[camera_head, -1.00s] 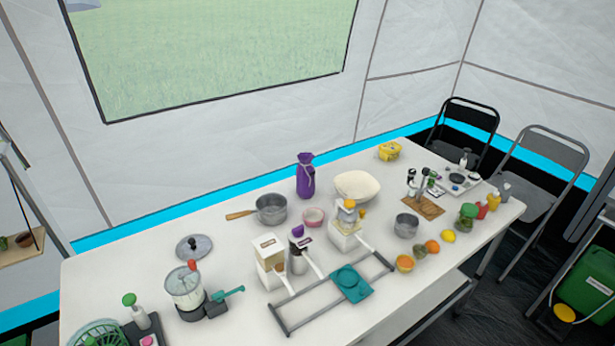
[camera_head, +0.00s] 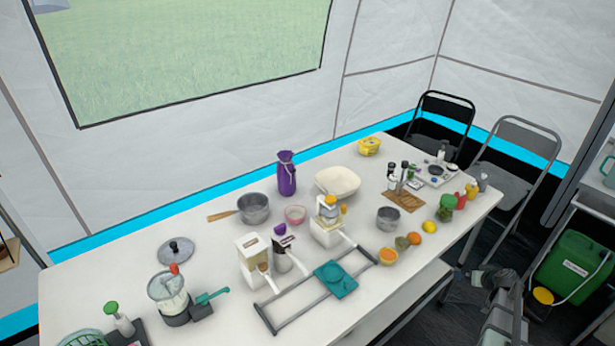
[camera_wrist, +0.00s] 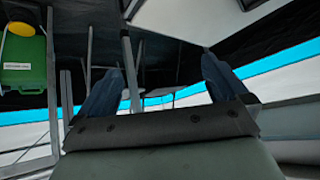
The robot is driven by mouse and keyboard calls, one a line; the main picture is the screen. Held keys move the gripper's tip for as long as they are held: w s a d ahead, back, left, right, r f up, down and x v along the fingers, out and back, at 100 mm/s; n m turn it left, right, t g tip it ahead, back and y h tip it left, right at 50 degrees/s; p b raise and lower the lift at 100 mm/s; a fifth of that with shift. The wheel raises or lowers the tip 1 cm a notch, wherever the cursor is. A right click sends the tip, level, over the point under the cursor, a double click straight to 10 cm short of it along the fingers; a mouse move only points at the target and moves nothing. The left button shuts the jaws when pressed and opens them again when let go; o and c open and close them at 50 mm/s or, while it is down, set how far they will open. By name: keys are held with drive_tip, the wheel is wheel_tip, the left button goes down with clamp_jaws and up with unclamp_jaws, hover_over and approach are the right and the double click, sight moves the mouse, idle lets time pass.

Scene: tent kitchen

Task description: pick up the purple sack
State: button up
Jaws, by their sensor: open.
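The purple sack (camera_head: 287,175) stands upright near the back edge of the white table, tied in at its neck, behind the pots. It is not visible in the wrist view. My gripper (camera_wrist: 161,63) shows in the wrist view with its two bluish fingers spread apart and nothing between them. In the head view, part of my arm and gripper shows at the lower right, beyond the table's front right side and far from the sack.
White dispensers (camera_head: 252,258), a teal-plated rack (camera_head: 336,279) and fruit (camera_head: 388,256) lie toward the front. Chairs (camera_head: 517,160) and a green container (camera_head: 575,265) are at the right.

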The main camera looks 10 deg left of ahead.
drive_tip(key=w+d+r+n+t, duration=0.1)
drive_tip(key=w+d+r, duration=0.2)
drive_tip(key=w+r, duration=0.5)
drive_tip(key=w+d+r+n+t, duration=0.1)
drive_tip(key=w+d+r+t, duration=0.15)
drive_tip(key=r, duration=0.95)
drive_tip(key=w+a+r+n, duration=0.3)
drive_tip(key=w+r, duration=0.3)
drive_tip(key=r, duration=0.4)
wheel_tip(320, 180, up, 9)
drive_tip(key=n+g+y, duration=0.2)
drive_tip(key=n+g, duration=0.2)
drive_tip(key=g, duration=0.4)
hover_over(289, 163)
drive_tip(key=s+d, duration=0.3)
drive_tip(key=d, duration=0.1)
drive_tip(key=x, duration=0.8)
drive_tip(key=shift+s+a, duration=0.25)
drive_tip(key=shift+a+x, duration=0.25)
drive_tip(key=shift+x, duration=1.1)
drive_tip(key=shift+a+x, duration=0.2)
drive_tip(key=shift+x, duration=1.1)
drive_tip(key=shift+r, duration=0.15)
